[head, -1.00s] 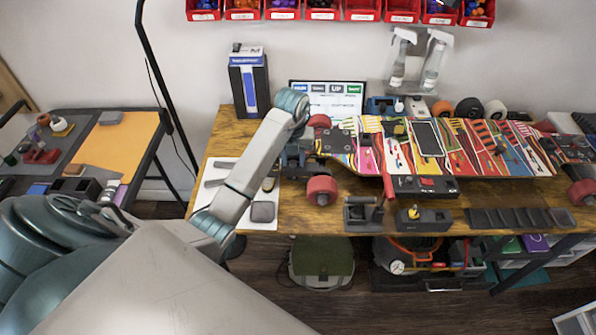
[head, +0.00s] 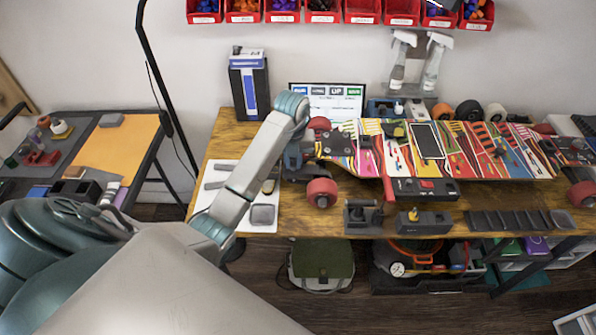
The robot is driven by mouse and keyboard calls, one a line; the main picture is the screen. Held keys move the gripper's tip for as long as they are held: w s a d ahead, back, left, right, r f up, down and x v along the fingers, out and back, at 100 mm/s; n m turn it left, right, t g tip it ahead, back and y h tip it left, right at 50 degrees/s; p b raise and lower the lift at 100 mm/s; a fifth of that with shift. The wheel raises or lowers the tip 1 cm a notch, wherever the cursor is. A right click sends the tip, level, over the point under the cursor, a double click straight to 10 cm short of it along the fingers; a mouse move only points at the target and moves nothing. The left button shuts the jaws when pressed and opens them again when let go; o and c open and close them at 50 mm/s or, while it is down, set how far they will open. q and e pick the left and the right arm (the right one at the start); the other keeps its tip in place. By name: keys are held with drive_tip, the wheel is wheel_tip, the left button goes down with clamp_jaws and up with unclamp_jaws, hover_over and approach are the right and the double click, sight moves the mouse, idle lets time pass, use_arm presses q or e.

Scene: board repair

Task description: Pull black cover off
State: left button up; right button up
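A brightly painted skateboard (head: 470,150) lies across the wooden table with red wheels (head: 322,192) at its left end. A flat black rectangle with a pale edge (head: 427,140) lies on its deck; I cannot tell for certain if this is the black cover. A black box with a red part (head: 424,189) sits at the board's front edge. My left gripper (head: 294,162) is at the board's left end, beside the wheels. Its fingers are dark and partly hidden by my arm, so I cannot tell if they are open or touching anything. My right gripper is not in view.
Black holders (head: 424,221) and a dark slotted tray (head: 515,220) line the table's front edge. A white mat with tools (head: 262,216) lies at the left. Spray bottles (head: 434,62), loose wheels (head: 469,109) and a small screen (head: 330,102) stand behind the board.

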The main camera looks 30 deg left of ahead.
sight(293, 165)
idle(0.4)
use_arm(q)
drive_tip(key=shift+r+p, duration=2)
drive_tip(key=shift+r, duration=0.5)
drive_tip(key=shift+r, duration=0.15)
wheel_tip(293, 165, up, 7)
drive_tip(key=p, duration=0.7)
